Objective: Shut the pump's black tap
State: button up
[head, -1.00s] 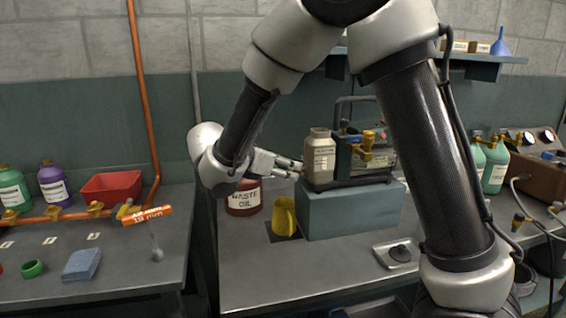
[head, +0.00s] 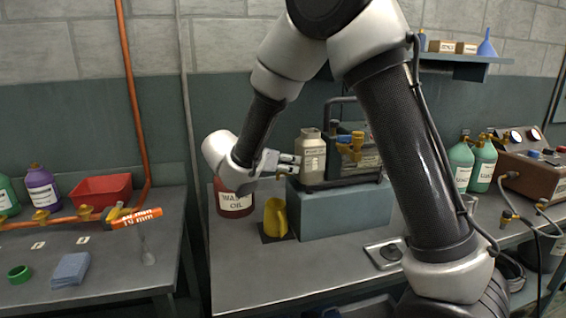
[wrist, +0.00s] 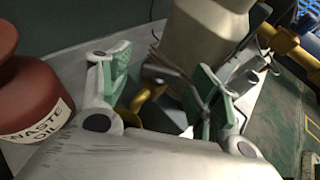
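The pump (head: 362,165), dark with a carry handle and brass fittings, stands on a blue-grey block with a beige bottle (head: 311,157) at its left end. The bottle also shows in the wrist view (wrist: 207,35). My gripper (head: 298,164) is at the bottle's lower left, above the yellow jug (head: 276,217). In the wrist view its green-padded fingers (wrist: 160,62) are apart. A small dark lever (wrist: 172,75), probably the black tap, shows between them, close to the right finger. I cannot tell whether they touch or which way the tap is turned.
The red waste oil container (head: 236,203) stands left of my gripper and fills the left of the wrist view (wrist: 25,100). The blue-grey block (head: 340,210) is under the pump. A grey scale-like plate (head: 384,253) lies on the bench. The bench front is otherwise clear.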

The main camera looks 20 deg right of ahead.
jog(key=c, duration=1)
jog(key=shift+w, duration=0.1)
jog(key=shift+w+a+m+g+h, duration=0.15)
jog(key=shift+m+g+h, duration=0.3)
jog(key=shift+m+g, duration=0.75)
jog(key=shift+w+m+g+h, duration=0.3)
jog(key=shift+m+g+h, duration=0.1)
jog(key=shift+m+g, duration=0.85)
jog(key=shift+w+a+m+g+h, duration=0.15)
jog(key=shift+m+g+h, duration=0.3)
jog(key=shift+m+g, duration=0.75)
jog(key=shift+g, duration=0.35)
jog(key=o, duration=1)
